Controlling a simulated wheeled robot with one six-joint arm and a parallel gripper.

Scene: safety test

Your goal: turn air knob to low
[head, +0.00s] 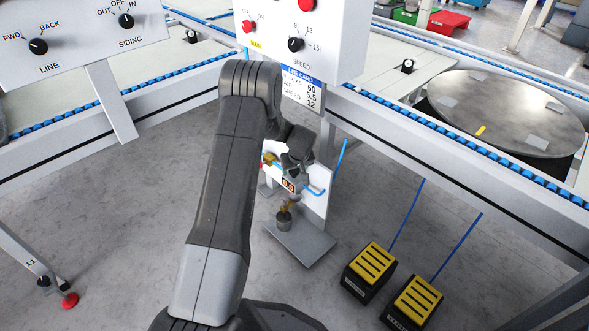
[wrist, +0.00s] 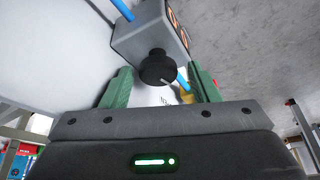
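The air knob (wrist: 158,67) is a round black knob on a light grey box (wrist: 143,38) with an orange display on its side. In the wrist view it lies in the gap between the green fingers of my gripper (wrist: 160,70), with space on both sides. My gripper is open and no finger visibly touches the knob. The knob's pointer direction and any low mark cannot be read. In the head view the orange display (head: 289,184) shows on the low white stand; my arm covers part of the unit, and the knob cannot be made out.
A blue hose (wrist: 183,80) runs behind the knob. Above the stand hangs a white control box (head: 335,40) with a SPEED knob and red buttons. Two yellow-topped pedals (head: 370,263) stand on the floor at right. Conveyor rails (head: 460,132) border the area; the grey floor is otherwise mostly free.

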